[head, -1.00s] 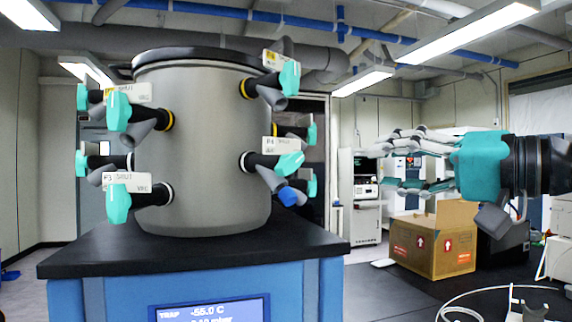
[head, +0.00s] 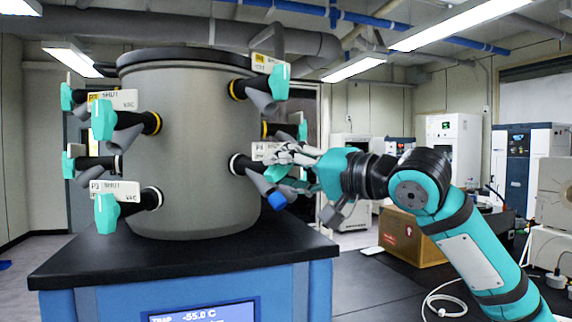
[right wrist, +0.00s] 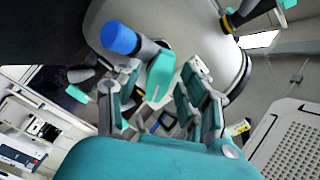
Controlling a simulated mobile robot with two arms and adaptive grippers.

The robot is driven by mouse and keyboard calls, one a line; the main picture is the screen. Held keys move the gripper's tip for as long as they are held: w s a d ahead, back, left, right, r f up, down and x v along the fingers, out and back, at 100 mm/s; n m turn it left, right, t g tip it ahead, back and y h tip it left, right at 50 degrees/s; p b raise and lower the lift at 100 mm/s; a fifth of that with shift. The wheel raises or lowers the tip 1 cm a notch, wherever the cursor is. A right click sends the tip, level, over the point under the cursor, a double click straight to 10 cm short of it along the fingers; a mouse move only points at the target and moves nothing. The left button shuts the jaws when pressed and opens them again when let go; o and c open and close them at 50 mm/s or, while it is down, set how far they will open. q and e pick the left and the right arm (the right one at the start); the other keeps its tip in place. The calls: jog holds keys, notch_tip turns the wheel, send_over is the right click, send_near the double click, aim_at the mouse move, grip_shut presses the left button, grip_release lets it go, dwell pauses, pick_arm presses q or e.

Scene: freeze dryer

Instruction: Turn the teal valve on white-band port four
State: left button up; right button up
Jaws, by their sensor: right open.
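The steel drum (head: 190,150) carries ports with teal valves. The white-band port four (head: 234,163) is at its lower right, with a grey spout ending in a blue cap (head: 277,200). Its teal valve (right wrist: 161,75) shows in the right wrist view, between the spread fingers and beyond or level with their tips; exact depth and contact are unclear. In the head view, my right gripper (head: 285,158) reaches in from the right and covers most of this valve and part of its label. The right gripper is open and holds nothing. My left gripper is out of view.
A yellow-band port with a teal valve (head: 278,82) sits just above. Another teal valve (head: 303,132) is behind on the right. More ports line the drum's left. The drum stands on a black top (head: 110,258). A cardboard box (head: 400,235) is on the floor behind my arm.

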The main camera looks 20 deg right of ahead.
jog(key=shift+w+a, duration=0.1)
jog(key=shift+w, duration=0.05)
grip_shut()
dwell(0.4)
